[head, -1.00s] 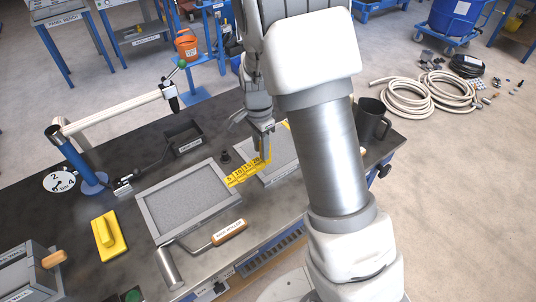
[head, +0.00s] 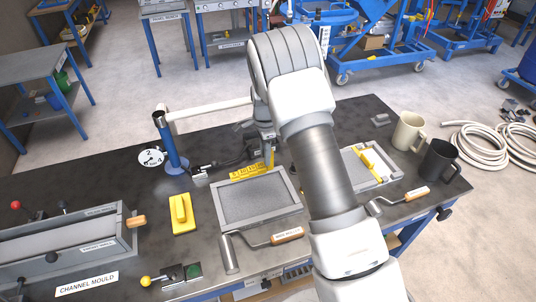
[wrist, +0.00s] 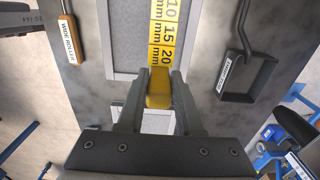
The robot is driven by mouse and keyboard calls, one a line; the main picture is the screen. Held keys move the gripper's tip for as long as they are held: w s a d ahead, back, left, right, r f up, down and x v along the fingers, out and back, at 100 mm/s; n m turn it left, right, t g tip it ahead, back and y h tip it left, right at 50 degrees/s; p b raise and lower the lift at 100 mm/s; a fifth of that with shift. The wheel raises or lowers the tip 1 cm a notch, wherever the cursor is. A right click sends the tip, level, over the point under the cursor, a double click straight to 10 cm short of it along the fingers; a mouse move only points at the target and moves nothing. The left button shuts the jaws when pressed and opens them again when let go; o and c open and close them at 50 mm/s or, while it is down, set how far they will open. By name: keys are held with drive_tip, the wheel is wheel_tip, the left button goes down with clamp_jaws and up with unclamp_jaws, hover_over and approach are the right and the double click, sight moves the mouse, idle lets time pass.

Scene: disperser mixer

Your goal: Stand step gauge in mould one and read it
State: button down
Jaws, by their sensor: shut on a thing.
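The step gauge (head: 258,170) is a yellow stepped plate with black figures. In the wrist view the gauge (wrist: 163,38) shows 10, 15 and 20 mm steps. My gripper (head: 268,147) is shut on its yellow tab, and the fingers (wrist: 158,88) flank it. The gauge is at the far edge of a framed mould (head: 222,205) with a flat grey fill. I cannot tell whether it touches the fill. A second framed mould (head: 396,170) lies right, partly behind my arm, with a yellow tool (head: 372,160) across it. Mould numbers are unreadable.
A wide roller (head: 287,236) lies in front of the near mould. A yellow float (head: 181,212) and a blue post (head: 168,145) with a white arm stand left. Two mugs (head: 408,130) stand at the right. A dark handled tray (wrist: 246,82) shows in the wrist view.

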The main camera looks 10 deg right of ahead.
drive_tip(key=shift+a+f, duration=0.15)
drive_tip(key=shift+f, duration=0.05)
drive_tip(key=shift+f+b, duration=3.05)
drive_tip(key=shift+f, duration=2.1)
drive_tip(key=shift+f, duration=0.2)
drive_tip(key=shift+c, duration=2.4)
unclamp_jaws()
wheel_tip(320, 180, up, 18)
drive_tip(key=shift+f+b, duration=0.15)
drive_tip(key=shift+b, duration=0.3)
